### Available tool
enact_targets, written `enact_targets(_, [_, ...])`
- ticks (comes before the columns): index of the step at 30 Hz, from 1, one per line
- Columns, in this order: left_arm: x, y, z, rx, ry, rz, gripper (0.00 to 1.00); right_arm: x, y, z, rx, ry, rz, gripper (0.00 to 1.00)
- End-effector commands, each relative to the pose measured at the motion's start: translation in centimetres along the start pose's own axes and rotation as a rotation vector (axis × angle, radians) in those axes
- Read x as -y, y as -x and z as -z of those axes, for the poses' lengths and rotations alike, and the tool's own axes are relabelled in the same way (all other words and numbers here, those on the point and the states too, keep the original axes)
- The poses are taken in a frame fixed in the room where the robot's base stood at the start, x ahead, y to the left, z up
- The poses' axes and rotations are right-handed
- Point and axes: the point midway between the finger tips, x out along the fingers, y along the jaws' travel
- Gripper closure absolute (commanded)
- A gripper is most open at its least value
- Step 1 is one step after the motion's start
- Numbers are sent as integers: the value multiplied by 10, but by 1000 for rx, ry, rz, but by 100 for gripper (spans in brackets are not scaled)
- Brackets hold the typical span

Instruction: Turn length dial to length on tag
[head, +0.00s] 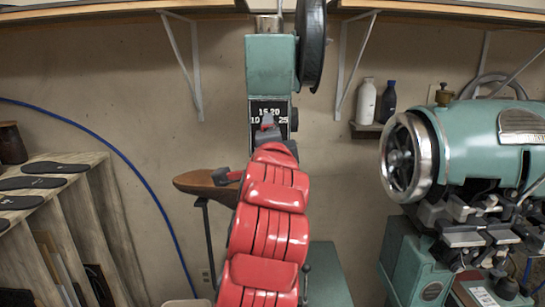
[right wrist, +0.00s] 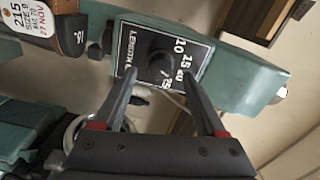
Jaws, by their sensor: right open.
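The black length dial plate (head: 257,106) is on the green machine head in the head view, with 10, 15, 20 and 25 showing. In the right wrist view, its round black knob (right wrist: 158,62) sits mid-plate. A short white mark shows near the knob on the 25 side; its exact setting is unclear. My right gripper (right wrist: 160,76) is open, its fingertips either side of the knob with gaps visible; their depth is unclear. The white tag (right wrist: 30,17) at upper left reads 215, SIZE 9 and 27 NOV; another line is too small to read surely. My left gripper is out of view.
A brown shoe-shaped form (head: 200,183) on a stand is left of my red arm. A green machine with a handwheel (head: 402,157) stands at right. Bottles (head: 367,100) rest on a small wall shelf. A wooden rack (head: 75,215) with soles is at left.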

Motion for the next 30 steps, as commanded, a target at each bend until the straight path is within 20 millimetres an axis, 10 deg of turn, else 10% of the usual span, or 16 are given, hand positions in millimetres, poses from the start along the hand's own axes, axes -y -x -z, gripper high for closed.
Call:
enact_targets(18, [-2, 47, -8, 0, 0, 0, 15, -3, 133, -1, 5, -8, 2, 26])
enact_targets(30, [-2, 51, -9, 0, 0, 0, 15, -1, 159, 1, 2, -3, 0, 26])
